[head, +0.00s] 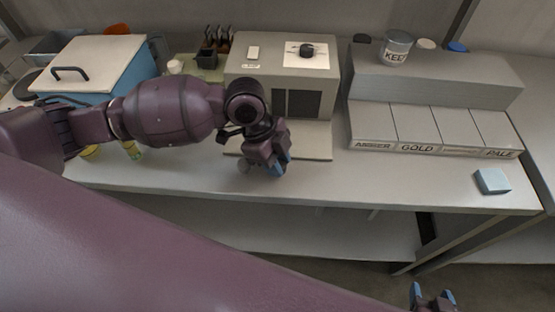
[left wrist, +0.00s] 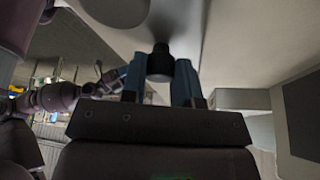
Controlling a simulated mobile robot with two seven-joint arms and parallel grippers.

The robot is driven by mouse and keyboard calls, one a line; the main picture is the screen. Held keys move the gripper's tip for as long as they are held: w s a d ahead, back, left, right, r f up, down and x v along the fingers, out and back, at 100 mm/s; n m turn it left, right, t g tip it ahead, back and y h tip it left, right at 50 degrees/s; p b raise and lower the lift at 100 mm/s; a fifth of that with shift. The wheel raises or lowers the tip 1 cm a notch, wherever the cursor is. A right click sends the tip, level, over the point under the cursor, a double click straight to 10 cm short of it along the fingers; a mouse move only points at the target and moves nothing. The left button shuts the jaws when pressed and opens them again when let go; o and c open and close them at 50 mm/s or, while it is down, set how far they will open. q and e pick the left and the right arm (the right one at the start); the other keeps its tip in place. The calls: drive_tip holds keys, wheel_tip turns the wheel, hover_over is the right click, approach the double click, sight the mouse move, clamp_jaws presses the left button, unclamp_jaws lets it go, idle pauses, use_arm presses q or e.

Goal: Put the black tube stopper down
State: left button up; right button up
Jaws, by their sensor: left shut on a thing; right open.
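The black tube stopper (left wrist: 160,62) shows in the left wrist view between the blue fingertips of my left gripper (left wrist: 161,75), which is shut on it. In the head view my left gripper (head: 280,166) is over the front part of the bench, in front of the grey box-shaped machine. The stopper is hidden there by the gripper. I cannot tell how far the stopper is from the bench surface. My right gripper (head: 432,297) is at the bottom right of the head view, in front of the bench, open and empty.
The grey machine (head: 262,103) stands behind my left gripper. A blue box with a white lid (head: 97,57) stands at the left. Labelled bins (head: 415,140) and a light blue block (head: 492,181) are at the right.

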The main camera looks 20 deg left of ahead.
use_arm(q)
drive_tip(key=shift+f, duration=0.1)
drive_tip(key=o, duration=0.8)
drive_tip(key=shift+o, duration=0.4)
drive_tip(key=p+v, duration=0.1)
drive_tip(key=v, duration=1.1)
